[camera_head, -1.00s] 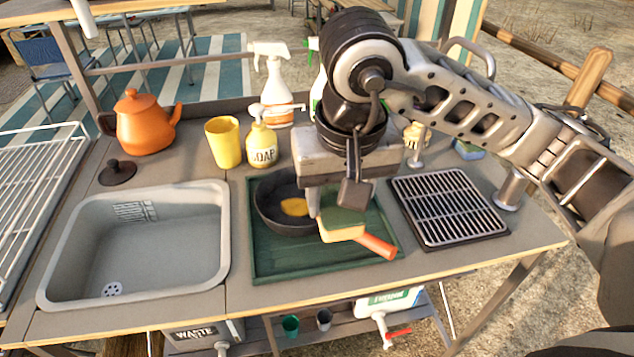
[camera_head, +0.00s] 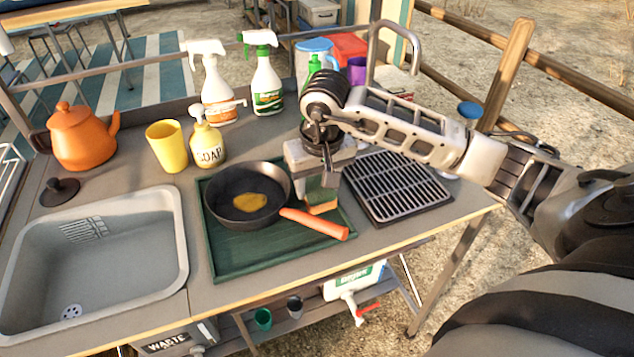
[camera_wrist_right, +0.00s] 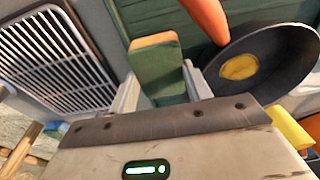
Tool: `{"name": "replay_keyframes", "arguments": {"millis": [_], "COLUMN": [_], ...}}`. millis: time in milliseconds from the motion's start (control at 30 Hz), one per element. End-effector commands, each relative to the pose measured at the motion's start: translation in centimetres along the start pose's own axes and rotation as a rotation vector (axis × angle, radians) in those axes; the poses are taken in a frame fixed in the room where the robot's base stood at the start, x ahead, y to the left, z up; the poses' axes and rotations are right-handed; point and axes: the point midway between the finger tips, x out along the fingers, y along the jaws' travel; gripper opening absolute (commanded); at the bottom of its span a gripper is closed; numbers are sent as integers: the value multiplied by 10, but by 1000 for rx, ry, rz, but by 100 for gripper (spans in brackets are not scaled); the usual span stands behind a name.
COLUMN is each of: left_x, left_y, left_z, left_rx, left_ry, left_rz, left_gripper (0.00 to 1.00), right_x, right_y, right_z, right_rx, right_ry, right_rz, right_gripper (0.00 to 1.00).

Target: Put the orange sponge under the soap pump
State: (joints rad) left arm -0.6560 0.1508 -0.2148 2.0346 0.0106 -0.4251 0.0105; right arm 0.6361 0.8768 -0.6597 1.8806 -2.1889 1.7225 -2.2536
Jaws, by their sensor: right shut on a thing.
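The orange sponge (camera_head: 322,207), with a green layer, is held between the fingers of my right gripper (camera_head: 318,191). It is over the right part of the green tray, behind the pan handle; its exact height is hard to tell. In the right wrist view the sponge (camera_wrist_right: 155,58) sits between the two fingers (camera_wrist_right: 160,92). My left gripper is out of view.
A black pan (camera_head: 232,213) with an orange handle (camera_head: 315,223) lies on the green tray (camera_head: 232,262). A grill rack (camera_head: 395,190) is to the right. A yellow cup (camera_head: 166,146) and spray bottles (camera_head: 217,88) stand near the pump. The sink (camera_head: 165,255) is left.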

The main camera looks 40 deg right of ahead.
Motion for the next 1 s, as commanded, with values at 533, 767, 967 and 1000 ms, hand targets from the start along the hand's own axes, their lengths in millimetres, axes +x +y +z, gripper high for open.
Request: {"name": "replay_keyframes", "arguments": {"millis": [533,767,967,1000], "left_x": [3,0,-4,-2], "left_y": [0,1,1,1], "left_z": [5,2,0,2], "left_rx": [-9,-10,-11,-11], "left_ry": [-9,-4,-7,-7], "left_rz": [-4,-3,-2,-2], "left_gripper": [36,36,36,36], "right_x": [16,15,7,2], "right_y": [0,0,0,0], "right_z": [2,2,1,0], "right_rx": [0,0,0,0], "right_ry": [3,2,4,6], "right_rz": [-1,-1,-1,-1], "right_gripper": [54,58,58,58]}}
